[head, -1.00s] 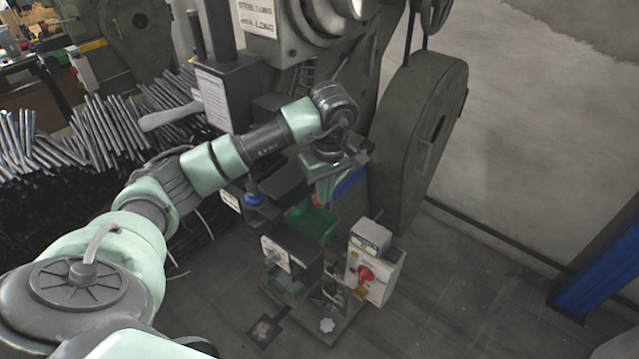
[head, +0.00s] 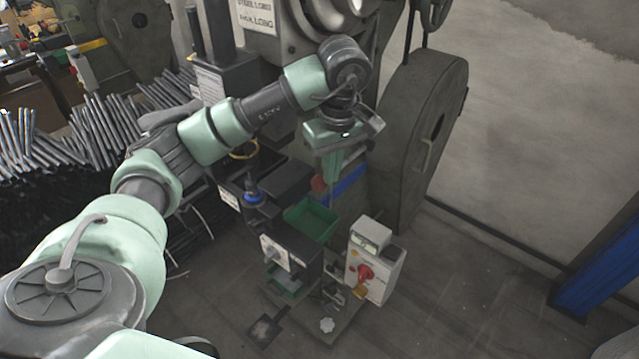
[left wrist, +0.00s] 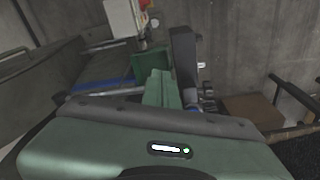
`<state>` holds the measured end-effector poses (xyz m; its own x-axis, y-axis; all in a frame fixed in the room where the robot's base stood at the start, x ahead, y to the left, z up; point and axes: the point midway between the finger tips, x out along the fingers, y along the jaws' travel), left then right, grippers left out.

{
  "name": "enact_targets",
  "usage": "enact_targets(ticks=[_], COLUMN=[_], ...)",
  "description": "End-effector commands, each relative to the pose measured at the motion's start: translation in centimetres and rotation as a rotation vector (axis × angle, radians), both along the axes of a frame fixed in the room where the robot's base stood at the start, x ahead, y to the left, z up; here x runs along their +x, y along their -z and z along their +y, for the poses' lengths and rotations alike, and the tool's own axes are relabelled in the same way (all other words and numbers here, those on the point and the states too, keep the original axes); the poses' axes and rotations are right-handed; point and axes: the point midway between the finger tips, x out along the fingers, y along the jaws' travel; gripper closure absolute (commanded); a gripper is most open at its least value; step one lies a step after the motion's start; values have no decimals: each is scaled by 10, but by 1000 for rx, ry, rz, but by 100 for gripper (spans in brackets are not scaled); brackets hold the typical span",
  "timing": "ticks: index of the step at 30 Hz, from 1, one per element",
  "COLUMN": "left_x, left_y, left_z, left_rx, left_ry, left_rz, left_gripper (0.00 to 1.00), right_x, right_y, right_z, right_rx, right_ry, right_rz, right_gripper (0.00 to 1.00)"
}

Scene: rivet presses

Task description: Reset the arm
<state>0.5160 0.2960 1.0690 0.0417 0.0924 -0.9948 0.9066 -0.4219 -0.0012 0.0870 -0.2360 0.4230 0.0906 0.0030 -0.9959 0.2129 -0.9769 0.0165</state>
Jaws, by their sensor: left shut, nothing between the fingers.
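My left arm comes in from the left of the head view and reaches up across the machine. Its left gripper (head: 328,180) points down in front of the grey press, above and behind the green bin (head: 311,219). In the left wrist view the green fingers (left wrist: 161,88) are together with nothing between them. The gripper appears apart from the bin. My right gripper is in neither view.
A control box (head: 374,260) with a red knob stands right of the bin. A large dark wheel guard (head: 415,140) is right of the gripper. Bundles of metal rods (head: 100,130) lie at left. A blue post (head: 600,262) stands at far right, with open floor before it.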

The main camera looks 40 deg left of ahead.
Motion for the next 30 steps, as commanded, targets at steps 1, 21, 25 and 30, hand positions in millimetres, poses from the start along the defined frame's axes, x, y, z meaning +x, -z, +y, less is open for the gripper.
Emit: enact_targets(ticks=[1, 21, 25, 30], left_x=[0, -1, -2, -22], left_y=[-4, -2, 16, 29], left_z=[0, -8, -53, -172], left_rx=[1, -23, -171, -607], left_ry=[0, 5, 29, 16], left_rz=[0, -1, -12, -1], left_gripper=[100, 100, 100, 100], right_x=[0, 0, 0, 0], right_y=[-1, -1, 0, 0], right_z=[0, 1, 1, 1], right_rx=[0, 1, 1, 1], right_ry=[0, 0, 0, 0], right_rz=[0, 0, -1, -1], right_gripper=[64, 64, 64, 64])
